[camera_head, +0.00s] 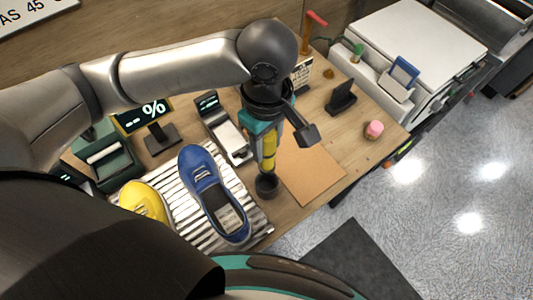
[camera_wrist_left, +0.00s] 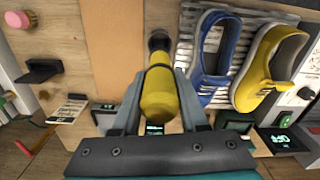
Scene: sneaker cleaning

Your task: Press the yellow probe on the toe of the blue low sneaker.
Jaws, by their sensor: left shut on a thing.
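My left gripper (camera_head: 267,148) is shut on the yellow probe (camera_head: 268,160), which points down. The probe's lower end is over or in a small dark round holder (camera_head: 267,188); I cannot tell which. The left wrist view shows the probe (camera_wrist_left: 159,97) between the fingers, with the holder (camera_wrist_left: 159,40) beyond its tip. The blue low sneaker (camera_head: 203,178) lies on a striped mat left of the holder, apart from the probe. It also shows in the left wrist view (camera_wrist_left: 226,50). My right gripper is not in view.
A yellow shoe (camera_head: 145,201) is left of the blue one on the striped mat (camera_head: 183,218). A bare brown board (camera_head: 312,172) lies right of the holder. A card terminal (camera_head: 228,135), a dark stand (camera_head: 341,98) and a pink jar (camera_head: 374,130) are on the table.

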